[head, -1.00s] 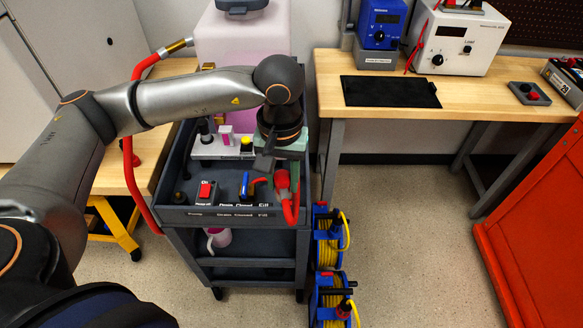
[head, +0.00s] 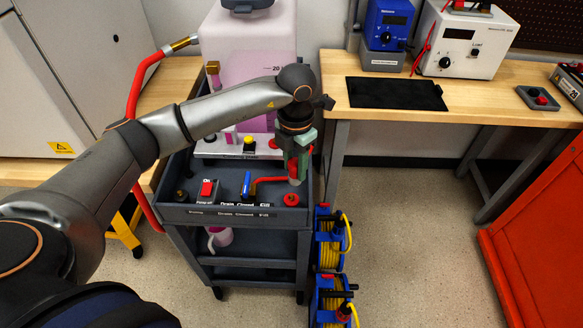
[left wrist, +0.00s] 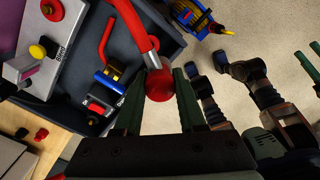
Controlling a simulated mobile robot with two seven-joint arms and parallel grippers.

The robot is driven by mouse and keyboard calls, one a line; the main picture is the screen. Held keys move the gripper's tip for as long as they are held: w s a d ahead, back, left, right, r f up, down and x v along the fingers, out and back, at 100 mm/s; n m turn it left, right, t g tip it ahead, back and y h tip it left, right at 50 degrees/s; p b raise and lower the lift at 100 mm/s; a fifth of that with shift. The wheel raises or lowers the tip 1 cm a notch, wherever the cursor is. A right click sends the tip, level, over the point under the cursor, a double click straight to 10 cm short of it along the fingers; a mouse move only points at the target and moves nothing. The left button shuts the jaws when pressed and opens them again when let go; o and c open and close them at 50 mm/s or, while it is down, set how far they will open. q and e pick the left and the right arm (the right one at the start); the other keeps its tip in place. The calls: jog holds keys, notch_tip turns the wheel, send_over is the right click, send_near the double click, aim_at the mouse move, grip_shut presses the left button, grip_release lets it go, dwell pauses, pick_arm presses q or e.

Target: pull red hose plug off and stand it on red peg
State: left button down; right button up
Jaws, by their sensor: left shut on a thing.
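My left gripper (head: 297,163) is shut on the red hose plug above the front right corner of the grey cart. In the left wrist view the red hose plug (left wrist: 159,86) sits between the dark green fingertips, with a silver collar and a red length running up from it. In the head view the fingers hide most of the plug. A red round fitting (head: 291,199) is on the cart deck just below the gripper. On the white board behind, a small red piece (head: 272,143) stands right of a yellow one; it may be the red peg. My right gripper is not clearly seen.
The grey cart (head: 240,213) carries a red switch (head: 206,189), a blue lever (head: 246,184) and the white board. A large pinkish tank (head: 250,60) stands behind. Blue cable reels (head: 328,250) are on the floor right of the cart. A wooden bench (head: 470,105) is at right.

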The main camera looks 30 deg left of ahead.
pick_arm(q)
jog(key=n, duration=0.1)
jog(key=f+n, duration=0.1)
jog(key=n, duration=0.2)
jog(key=shift+w+a+f+n, duration=0.35)
jog(key=shift+w+n, duration=0.05)
jog(key=f+n+b, duration=0.1)
jog(key=f, duration=0.1)
jog(key=f+n+b, duration=0.1)
jog(key=f+n, duration=0.1)
jog(key=a+f+n+b, duration=0.1)
jog(key=f+n, duration=0.1)
jog(key=shift+w+f+b, duration=0.1)
jog(key=shift+w+b, duration=0.2)
jog(key=shift+b, duration=0.1)
jog(key=shift+f, duration=0.35)
jog(key=shift+f+b, duration=0.25)
jog(key=shift+b, duration=0.2)
